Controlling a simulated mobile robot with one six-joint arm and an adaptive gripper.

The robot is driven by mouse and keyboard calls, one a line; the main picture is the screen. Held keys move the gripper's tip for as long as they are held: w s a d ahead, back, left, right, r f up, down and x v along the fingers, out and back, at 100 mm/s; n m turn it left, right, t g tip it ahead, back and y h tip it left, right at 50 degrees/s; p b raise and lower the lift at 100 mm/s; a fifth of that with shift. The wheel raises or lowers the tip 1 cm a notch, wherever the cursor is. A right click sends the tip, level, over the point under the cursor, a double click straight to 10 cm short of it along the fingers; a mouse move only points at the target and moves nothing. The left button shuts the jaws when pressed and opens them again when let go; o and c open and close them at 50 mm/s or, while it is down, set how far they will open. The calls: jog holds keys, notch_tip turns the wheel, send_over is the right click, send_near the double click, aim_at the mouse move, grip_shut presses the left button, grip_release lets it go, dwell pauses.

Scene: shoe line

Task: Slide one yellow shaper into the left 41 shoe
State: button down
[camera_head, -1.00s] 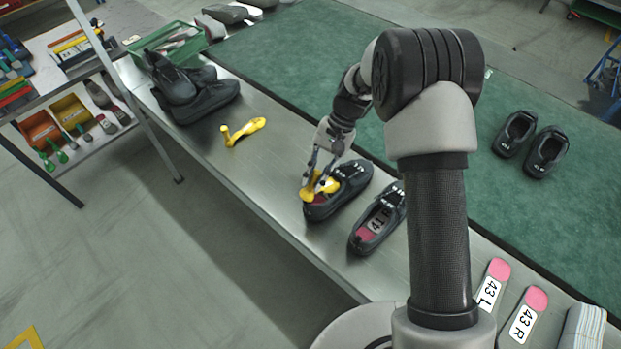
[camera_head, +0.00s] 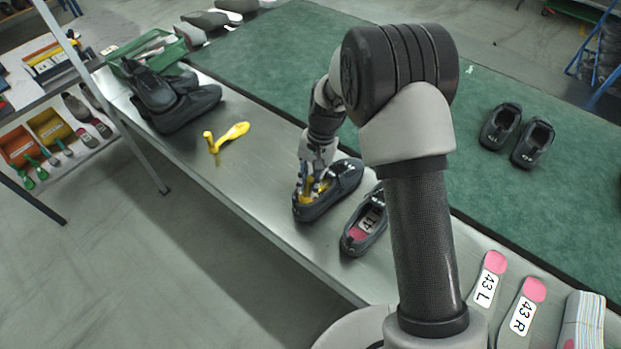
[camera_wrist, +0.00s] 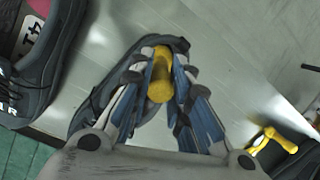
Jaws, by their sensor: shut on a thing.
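My gripper (camera_head: 308,185) is shut on a yellow shaper (camera_wrist: 160,78), whose knob shows between the fingers in the wrist view. The shaper's front end is down inside the opening of a dark shoe (camera_head: 343,182) on the metal bench; how deep it sits is hidden by the fingers. A second dark shoe (camera_head: 352,240) with a pink insole marked 41 stands to its right, partly behind my arm, and shows at the upper left in the wrist view (camera_wrist: 50,60). Another yellow shaper (camera_head: 232,133) lies free on the bench to the left.
A pair of dark shoes (camera_head: 176,105) and a green crate (camera_head: 117,51) stand at the bench's far left. Insoles marked 43 L (camera_head: 487,285) and 43 R (camera_head: 524,312) lie at right. Two shoes (camera_head: 517,136) sit on the green surface (camera_head: 400,95).

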aim_at(307, 192)
jog(key=shift+s+a+f+t+h+b, duration=0.2)
jog(key=shift+f+t+h+b, duration=0.2)
jog(key=shift+f, duration=0.45)
jog(key=shift+s+a+f+t+h+b, duration=0.15)
jog(key=shift+f+t+h+b, duration=0.2)
jog(key=shift+f, duration=0.45)
jog(key=c, duration=1.4)
grip_release()
jog(key=shift+f, duration=0.1)
jog(key=shift+r+p, duration=1.2)
jog(key=shift+r, duration=0.45)
jog(key=shift+r+p, duration=2.55)
jog(key=shift+r, duration=0.95)
